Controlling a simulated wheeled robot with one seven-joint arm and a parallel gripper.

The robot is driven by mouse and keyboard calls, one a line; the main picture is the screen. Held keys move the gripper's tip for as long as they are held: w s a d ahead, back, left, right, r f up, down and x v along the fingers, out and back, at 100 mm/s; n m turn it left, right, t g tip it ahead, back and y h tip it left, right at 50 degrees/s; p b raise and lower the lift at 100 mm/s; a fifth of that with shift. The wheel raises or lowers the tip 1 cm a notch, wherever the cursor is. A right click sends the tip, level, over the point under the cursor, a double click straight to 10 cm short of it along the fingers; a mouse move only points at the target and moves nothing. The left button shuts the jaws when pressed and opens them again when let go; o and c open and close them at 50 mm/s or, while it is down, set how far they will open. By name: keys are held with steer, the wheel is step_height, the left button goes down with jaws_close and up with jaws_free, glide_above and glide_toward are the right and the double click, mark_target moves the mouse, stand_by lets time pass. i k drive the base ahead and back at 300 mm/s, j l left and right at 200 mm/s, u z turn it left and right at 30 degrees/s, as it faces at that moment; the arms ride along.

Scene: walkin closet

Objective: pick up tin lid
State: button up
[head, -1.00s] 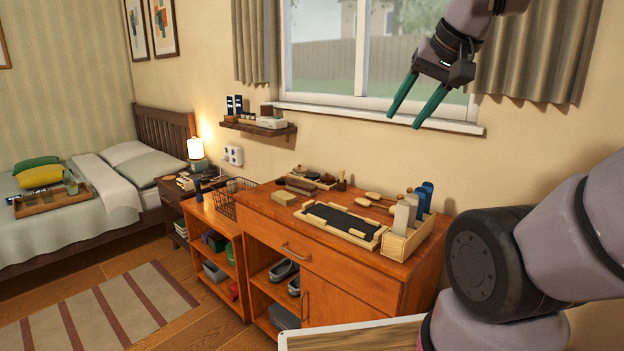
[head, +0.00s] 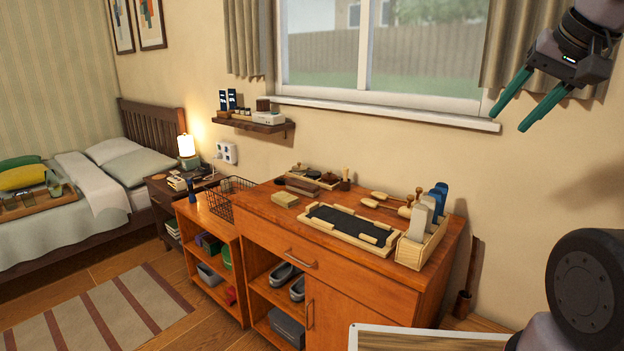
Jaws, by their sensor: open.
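I cannot pick out the tin lid for certain. A small shallow tray (head: 300,171) at the back of the orange wooden cabinet holds small dark round items, and a brown round piece (head: 330,178) shows at its right end. They are too small to tell tin from lid. My gripper (head: 509,120) is at the upper right, in front of the window's right side and curtain. Its two green fingers are apart, with nothing between them. It is well above and to the right of the cabinet top.
A wall shelf (head: 255,125) hangs behind. Floor shows at the left around a striped rug (head: 100,310).

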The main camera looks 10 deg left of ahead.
mark_target(281, 181)
steer(key=i+j+z, duration=0.25)
steer(key=j+z, duration=0.2)
steer(key=j, duration=0.25)
steer(key=j+z, duration=0.25)
steer(key=i+j+z, duration=0.1)
steer(key=j, duration=0.9)
steer(key=i+j+z, duration=0.15)
steer(key=j, duration=0.85)
steer(key=j+z, duration=0.1)
steer(key=j, duration=1.55)
steer(key=i+j, duration=0.1)
steer(key=j, duration=0.5)
